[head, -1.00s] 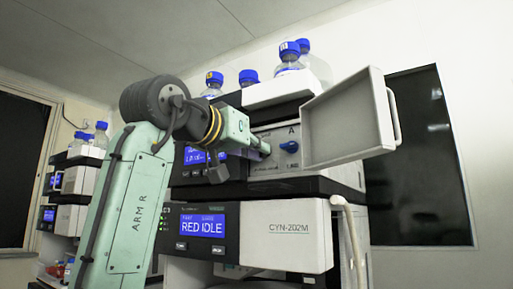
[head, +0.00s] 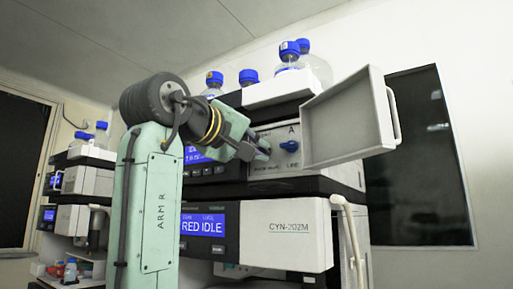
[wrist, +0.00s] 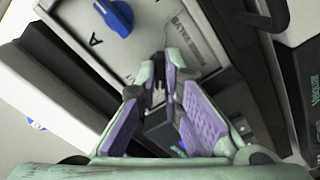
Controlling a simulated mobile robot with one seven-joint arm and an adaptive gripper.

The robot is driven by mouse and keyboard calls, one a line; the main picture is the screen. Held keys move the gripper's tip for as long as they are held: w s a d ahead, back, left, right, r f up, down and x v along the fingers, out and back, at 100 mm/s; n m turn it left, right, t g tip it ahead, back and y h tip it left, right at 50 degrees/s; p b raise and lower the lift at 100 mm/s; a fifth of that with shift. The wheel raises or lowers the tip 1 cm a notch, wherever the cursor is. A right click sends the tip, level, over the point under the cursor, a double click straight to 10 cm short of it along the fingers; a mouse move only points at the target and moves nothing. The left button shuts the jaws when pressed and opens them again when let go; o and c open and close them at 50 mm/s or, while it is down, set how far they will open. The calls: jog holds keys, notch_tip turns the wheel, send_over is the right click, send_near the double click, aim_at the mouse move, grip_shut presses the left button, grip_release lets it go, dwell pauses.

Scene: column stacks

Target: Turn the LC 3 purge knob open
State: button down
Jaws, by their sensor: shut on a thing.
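The blue knob (head: 289,147) sits on the grey valve panel (head: 262,172) of the upper unit, with an "A" mark above it and "LINE" at its lower right. It also shows at the top of the wrist view (wrist: 116,16), near "PURGE VALVE" lettering. My gripper (head: 266,150) is just left of the knob in the head view. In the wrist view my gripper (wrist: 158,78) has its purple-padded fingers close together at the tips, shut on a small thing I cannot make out. The blue knob is outside the fingers there. No LC 3 label is readable.
An open pale door (head: 340,125) stands right of the panel. Blue-capped bottles (head: 289,55) stand on top. Another stack (head: 84,185) is at the left.

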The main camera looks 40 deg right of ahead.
jog(key=n, duration=0.7)
dwell(0.5)
jog(key=c, duration=1.7)
grip_release()
jog(key=v, duration=1.2)
jog(key=shift+b, duration=0.3)
